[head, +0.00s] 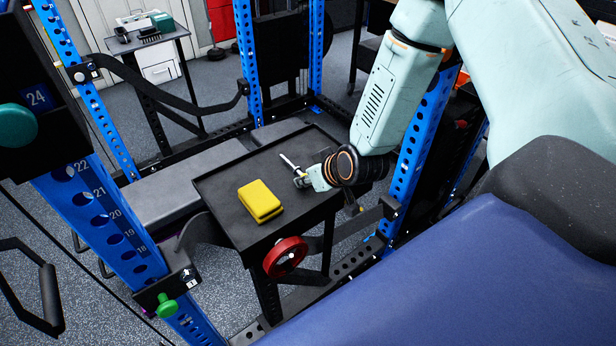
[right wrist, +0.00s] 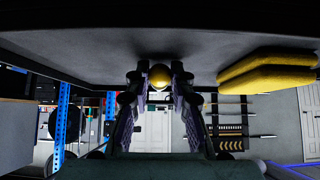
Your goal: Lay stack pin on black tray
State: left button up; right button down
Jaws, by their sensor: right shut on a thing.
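The black tray (head: 222,184) is a dark, shallow-rimmed top on a stand inside the blue rack. My right gripper (head: 303,179) is low over the tray's right part, shut on the stack pin (head: 289,163). The pin's thin, light metal shaft points to the back left in the head view. In the right wrist view, a round golden end (right wrist: 160,76) shows between the fingertips, close to the tray surface (right wrist: 85,45). I cannot tell whether the pin touches the tray. My left gripper is not in view.
A yellow block (head: 260,201) lies on the tray, left of and in front of my right gripper. The tray's back left is clear. Blue rack posts (head: 408,165) stand close by. A grey bench (head: 170,190) stands behind left.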

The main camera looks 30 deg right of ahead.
jog(key=shift+s+f, duration=0.1)
jog(key=c, duration=1.3)
grip_release()
jog(key=shift+o, duration=0.7)
jog(key=shift+f, duration=0.1)
